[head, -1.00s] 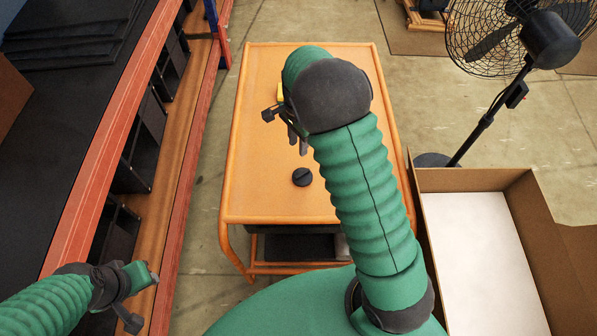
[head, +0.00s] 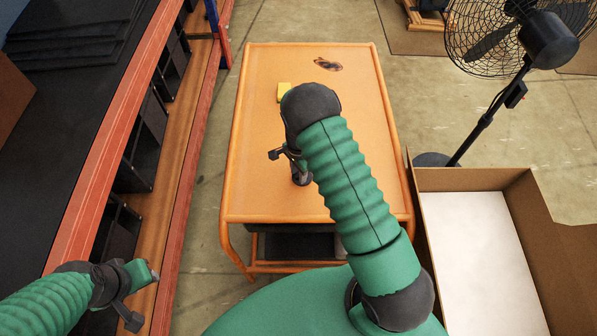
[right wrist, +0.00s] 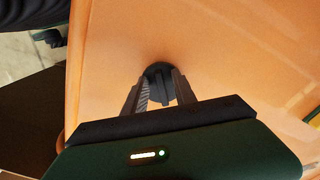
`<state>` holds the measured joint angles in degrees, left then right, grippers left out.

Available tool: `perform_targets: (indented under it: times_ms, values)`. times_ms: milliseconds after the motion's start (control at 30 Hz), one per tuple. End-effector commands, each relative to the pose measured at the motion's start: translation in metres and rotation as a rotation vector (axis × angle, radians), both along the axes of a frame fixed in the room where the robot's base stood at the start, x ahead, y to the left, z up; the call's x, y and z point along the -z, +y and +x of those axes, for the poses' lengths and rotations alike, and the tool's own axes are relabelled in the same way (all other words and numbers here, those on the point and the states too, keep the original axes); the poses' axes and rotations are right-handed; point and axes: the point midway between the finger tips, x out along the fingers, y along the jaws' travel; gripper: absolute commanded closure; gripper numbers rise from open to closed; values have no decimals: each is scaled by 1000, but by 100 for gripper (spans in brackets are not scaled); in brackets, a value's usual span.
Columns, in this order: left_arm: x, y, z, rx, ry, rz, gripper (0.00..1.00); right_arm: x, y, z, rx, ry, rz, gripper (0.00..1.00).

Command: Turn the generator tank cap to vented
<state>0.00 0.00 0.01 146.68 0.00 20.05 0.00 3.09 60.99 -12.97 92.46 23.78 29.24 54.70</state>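The tank cap is a small round black knob with a raised ridge, on the orange top of the cart (head: 262,130). In the right wrist view the cap (right wrist: 158,71) shows between the fingertips of my right gripper (right wrist: 160,88). The fingers are apart, one on each side of the ridge, with gaps visible; I cannot tell whether the tips touch the cap. In the head view my right gripper (head: 300,177) points down over the cap and mostly hides it. My left gripper (head: 143,295) is at lower left, away from the cart, its fingers apart and empty.
A yellow block (head: 284,91) and a dark flat oval thing (head: 328,64) are farther back on the cart top. A red-edged shelf (head: 115,130) runs along the left. An open cardboard box (head: 480,180) and a black fan (head: 515,45) stand at the right.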

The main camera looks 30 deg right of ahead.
Motion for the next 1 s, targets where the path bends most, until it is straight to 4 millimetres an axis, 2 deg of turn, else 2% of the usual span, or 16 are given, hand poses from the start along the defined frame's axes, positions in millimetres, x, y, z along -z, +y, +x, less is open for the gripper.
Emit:
perform_targets:
  times_ms: [133,367,767,1000]
  values:
    - [0,0,0,0,0,0,64,0,0,0,0,0,0,70]
    - [0,0,0,0,0,0,64,-1,0,0,0,0,0,100]
    - [0,0,0,0,0,0,64,-1,0,1,-8,-2,-1,100]
    - [2,0,0,0,0,0,64,-1,-1,0,-79,-3,-1,100]
